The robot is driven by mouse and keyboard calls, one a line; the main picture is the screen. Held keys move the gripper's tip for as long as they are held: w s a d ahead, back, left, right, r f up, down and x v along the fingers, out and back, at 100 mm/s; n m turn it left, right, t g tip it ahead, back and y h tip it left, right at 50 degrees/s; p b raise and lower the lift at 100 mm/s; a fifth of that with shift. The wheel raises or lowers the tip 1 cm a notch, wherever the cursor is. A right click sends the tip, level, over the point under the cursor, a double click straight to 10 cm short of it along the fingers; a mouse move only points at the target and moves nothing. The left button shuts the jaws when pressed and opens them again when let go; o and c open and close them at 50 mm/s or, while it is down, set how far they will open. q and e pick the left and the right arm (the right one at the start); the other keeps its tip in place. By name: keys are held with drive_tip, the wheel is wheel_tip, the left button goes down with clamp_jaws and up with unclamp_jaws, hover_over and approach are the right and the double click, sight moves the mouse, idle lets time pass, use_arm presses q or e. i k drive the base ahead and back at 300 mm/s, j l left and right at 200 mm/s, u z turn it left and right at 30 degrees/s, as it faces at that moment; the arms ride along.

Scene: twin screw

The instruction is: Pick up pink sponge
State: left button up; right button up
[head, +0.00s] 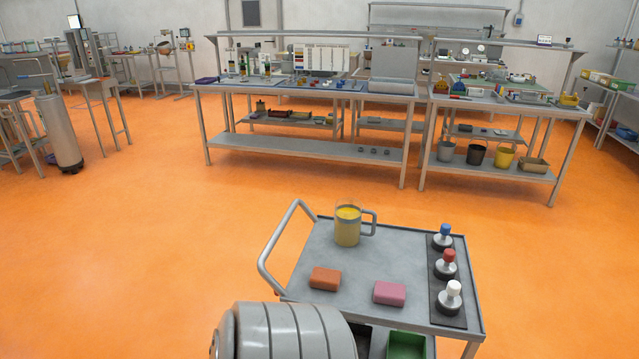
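The pink sponge (390,293) lies flat on the top of a grey cart (350,265), near the cart's front edge. An orange sponge (325,278) lies to its left, apart from it. Neither of my grippers shows in the head view, so nothing is seen touching the pink sponge.
A mug with yellow contents (348,225) stands at the cart's back. Three knobbed pieces, blue (444,236), red (446,263) and white (450,297), stand on a dark strip at the right. A green bin (406,345) is below the front edge. A curved handle (272,250) is at the left.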

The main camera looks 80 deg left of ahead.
sight(385, 293)
drive_tip(key=u, duration=1.85)
